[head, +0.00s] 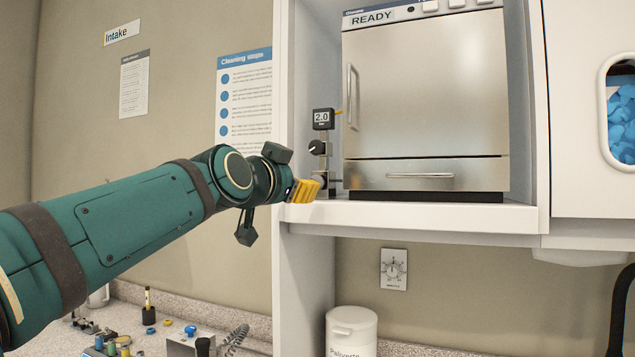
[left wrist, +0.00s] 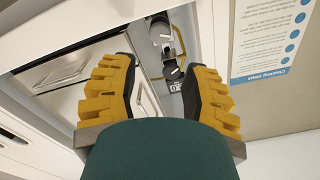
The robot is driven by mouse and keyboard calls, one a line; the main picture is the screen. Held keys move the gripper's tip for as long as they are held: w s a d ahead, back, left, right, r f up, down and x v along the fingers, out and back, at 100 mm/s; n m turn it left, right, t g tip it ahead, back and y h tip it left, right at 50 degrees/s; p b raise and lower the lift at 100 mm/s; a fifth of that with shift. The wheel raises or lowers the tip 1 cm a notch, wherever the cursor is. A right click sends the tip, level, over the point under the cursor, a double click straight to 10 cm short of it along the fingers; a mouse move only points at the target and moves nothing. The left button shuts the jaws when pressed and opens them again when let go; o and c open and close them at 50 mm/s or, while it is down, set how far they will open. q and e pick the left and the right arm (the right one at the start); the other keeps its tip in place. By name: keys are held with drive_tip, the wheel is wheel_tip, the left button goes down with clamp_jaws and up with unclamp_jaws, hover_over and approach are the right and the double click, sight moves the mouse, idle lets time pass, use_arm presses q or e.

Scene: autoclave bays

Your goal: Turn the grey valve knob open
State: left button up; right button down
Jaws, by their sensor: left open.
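The valve assembly stands on the cabinet shelf, left of the steel autoclave (head: 425,95). It has a small gauge (head: 323,118) reading 2.0, a black knob with a white pointer mark (head: 316,147), and a grey knob (head: 321,179) low down. My left gripper (head: 305,190) has yellow fingers and is just in front and left of the grey knob, partly covering it. In the left wrist view the open fingers (left wrist: 160,70) flank the valve assembly, with the black knob (left wrist: 172,71) between them and nothing held. Contact cannot be told. My right gripper is out of view.
The white shelf edge (head: 430,215) and cabinet side wall (head: 283,100) lie close to the left gripper. The wall left of the cabinet holds posters (head: 243,95).

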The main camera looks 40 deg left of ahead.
sight(316, 181)
use_arm(q)
drive_tip(key=x, duration=1)
drive_tip(key=shift+w+a+f+p, duration=0.1)
drive_tip(key=shift+w+p, duration=0.25)
drive_tip(key=shift+w, duration=0.05)
clamp_jaws()
